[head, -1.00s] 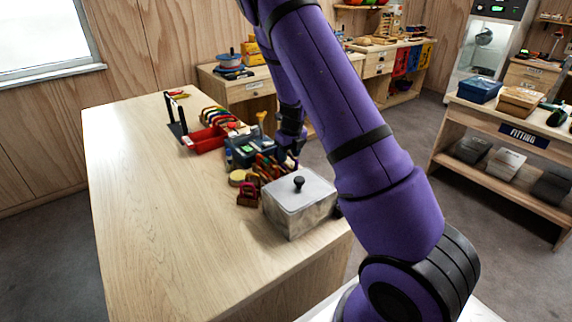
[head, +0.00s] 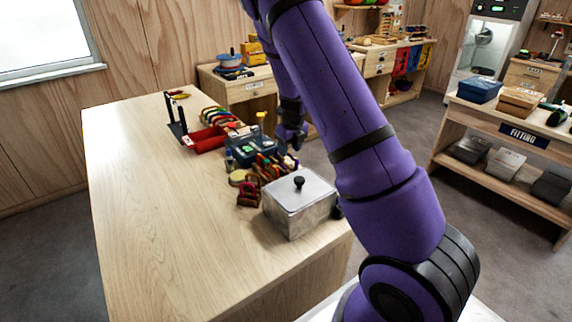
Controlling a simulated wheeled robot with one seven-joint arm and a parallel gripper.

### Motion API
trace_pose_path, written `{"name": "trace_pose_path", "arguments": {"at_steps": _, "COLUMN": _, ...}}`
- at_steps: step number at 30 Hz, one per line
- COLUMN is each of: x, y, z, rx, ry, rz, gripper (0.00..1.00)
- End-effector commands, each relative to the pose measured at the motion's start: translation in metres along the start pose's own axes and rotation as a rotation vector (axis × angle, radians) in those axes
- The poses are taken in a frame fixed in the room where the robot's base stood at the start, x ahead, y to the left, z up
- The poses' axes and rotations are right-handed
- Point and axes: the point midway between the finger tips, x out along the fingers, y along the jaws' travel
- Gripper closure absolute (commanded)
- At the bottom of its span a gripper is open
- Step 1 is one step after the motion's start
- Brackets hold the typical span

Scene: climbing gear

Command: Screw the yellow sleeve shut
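I cannot pick out the yellow sleeve for sure at this size. A small yellow piece (head: 262,115) stands up at the back of the cluster of gear on the wooden table (head: 170,220). Several dark red, orange and green pieces of gear (head: 268,167) lie close together between a blue-grey case (head: 243,150) and a metal box. My gripper (head: 294,142) is above the right side of this cluster, partly hidden behind my purple arm. Its fingers are too small and dark to show whether they are open or hold anything.
The lidded metal box (head: 300,205) with a black knob stands at the table's right front. A red tray (head: 207,139) and a black stand (head: 178,125) are farther back. A round yellowish item (head: 237,178) lies left of the gear. The left table half is clear.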

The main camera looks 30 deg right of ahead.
Motion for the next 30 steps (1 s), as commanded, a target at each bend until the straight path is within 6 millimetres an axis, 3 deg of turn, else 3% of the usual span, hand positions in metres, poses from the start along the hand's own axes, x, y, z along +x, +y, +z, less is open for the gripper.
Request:
{"name": "trace_pose_path", "arguments": {"at_steps": 18, "x": -0.008, "y": 0.000, "z": 0.001, "rx": 0.001, "ry": -0.001, "rz": 0.000, "gripper": 0.53}}
{"name": "trace_pose_path", "arguments": {"at_steps": 30, "x": -0.008, "y": 0.014, "z": 0.001, "rx": 0.001, "ry": -0.001, "rz": 0.000, "gripper": 0.53}}
